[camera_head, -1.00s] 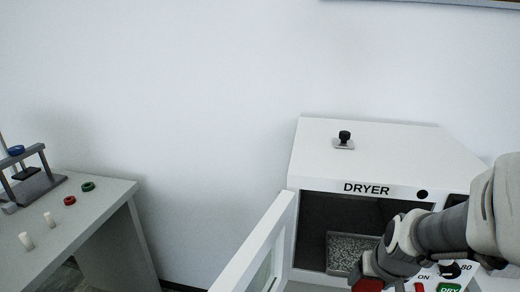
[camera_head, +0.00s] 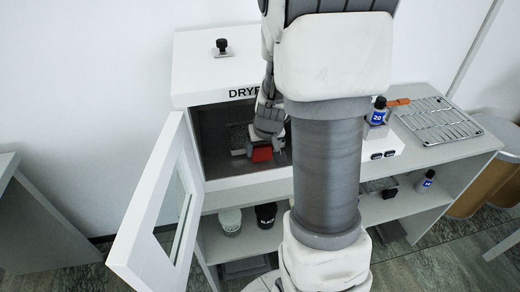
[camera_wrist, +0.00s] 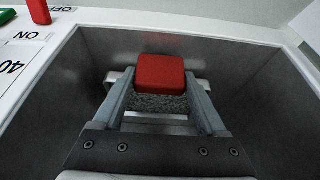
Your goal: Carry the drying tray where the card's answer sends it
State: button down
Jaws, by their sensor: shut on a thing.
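The drying tray shows as a grey, speckled filling (camera_head: 236,136) inside the dryer's dark chamber. Its red handle (camera_head: 262,154) faces the opening. My gripper (camera_head: 258,149) reaches into the chamber and is shut on the red handle. In the wrist view, the red handle (camera_wrist: 160,73) sits at the fingertips (camera_wrist: 160,92), with a strip of grains (camera_wrist: 158,104) seen between the fingers. Most of the tray is hidden by my gripper. The dryer (camera_head: 195,72) is a white box with its door (camera_head: 150,215) swung open to the left. No card is readable.
A wire rack (camera_head: 438,120) lies on the bench to the right, near a blue-labelled bottle (camera_head: 377,112) and an orange-handled tool (camera_head: 398,102). White (camera_head: 230,220) and black (camera_head: 266,214) jars stand on the shelf below. Brown bins (camera_head: 490,180) stand far right. Dryer walls (camera_wrist: 268,85) flank my gripper.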

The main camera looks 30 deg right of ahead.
jog(key=shift+f, duration=0.45)
jog(key=shift+r, duration=0.1)
grip_release()
